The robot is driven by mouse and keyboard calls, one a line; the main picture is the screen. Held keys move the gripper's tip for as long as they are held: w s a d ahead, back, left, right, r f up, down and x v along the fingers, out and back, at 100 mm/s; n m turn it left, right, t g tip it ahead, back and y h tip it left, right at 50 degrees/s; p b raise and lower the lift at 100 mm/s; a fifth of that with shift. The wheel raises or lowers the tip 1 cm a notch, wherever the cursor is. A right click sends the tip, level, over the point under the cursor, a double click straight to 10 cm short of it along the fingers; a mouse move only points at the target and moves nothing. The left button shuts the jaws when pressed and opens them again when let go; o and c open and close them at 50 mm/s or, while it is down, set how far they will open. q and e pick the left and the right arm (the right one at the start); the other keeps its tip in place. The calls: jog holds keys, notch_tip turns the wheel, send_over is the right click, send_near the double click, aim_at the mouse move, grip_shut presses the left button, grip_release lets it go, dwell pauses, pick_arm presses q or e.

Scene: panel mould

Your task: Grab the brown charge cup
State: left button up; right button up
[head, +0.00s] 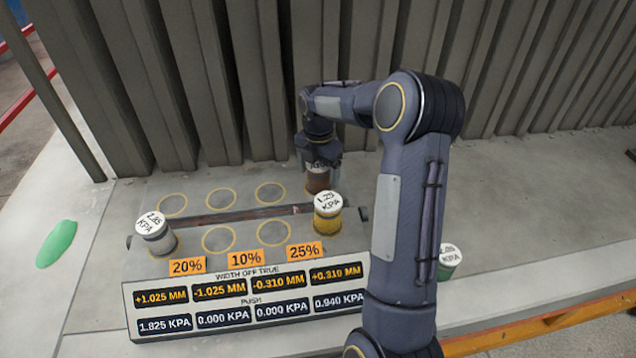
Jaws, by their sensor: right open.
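The brown charge cup (317,180) stands in the back row of the panel board, at its right end. My right gripper (318,166) is right above it, pointing down, with its fingers at the cup's top. The gripper hides the cup's upper part, and I cannot tell whether the fingers touch it. The gripper is open. My left gripper is not in view.
A yellow cup (327,220) and a grey cup (158,240) stand at the front row's ends. A rod (235,214) runs between rows of empty rings. A green cup (449,262) stands right of the board. Ribbed panels (240,80) rise behind.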

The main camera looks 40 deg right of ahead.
jog(key=shift+c, duration=0.4)
jog(key=c, duration=1.3)
jog(key=shift+o, duration=0.2)
